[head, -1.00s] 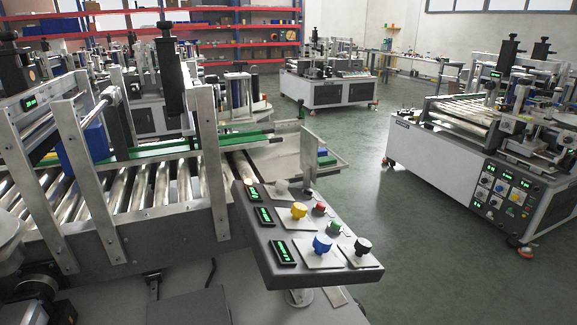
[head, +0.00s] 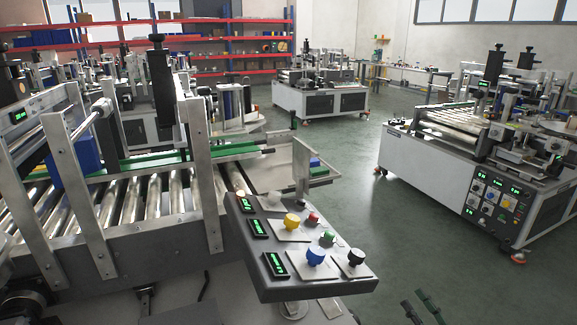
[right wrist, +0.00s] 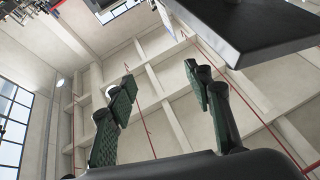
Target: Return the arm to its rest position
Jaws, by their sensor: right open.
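My right gripper (head: 414,298) shows at the bottom right edge of the head view, its two dark green-padded fingers apart and pointing up. In the right wrist view my right gripper (right wrist: 160,76) is open, with nothing between its fingers. It is in front of and to the right of the grey control panel (head: 334,276), apart from it in the head view. The panel carries yellow, blue and black knobs, red and green buttons and green displays. My left gripper is not in view.
The near labeller's roller conveyor (head: 135,205) fills the left, with a blue block (head: 87,150) on it. A dark slab (right wrist: 250,35) overhangs the upper right of the wrist view. Another labeller (head: 430,185) stands at the right. Green floor (head: 330,170) between them is clear.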

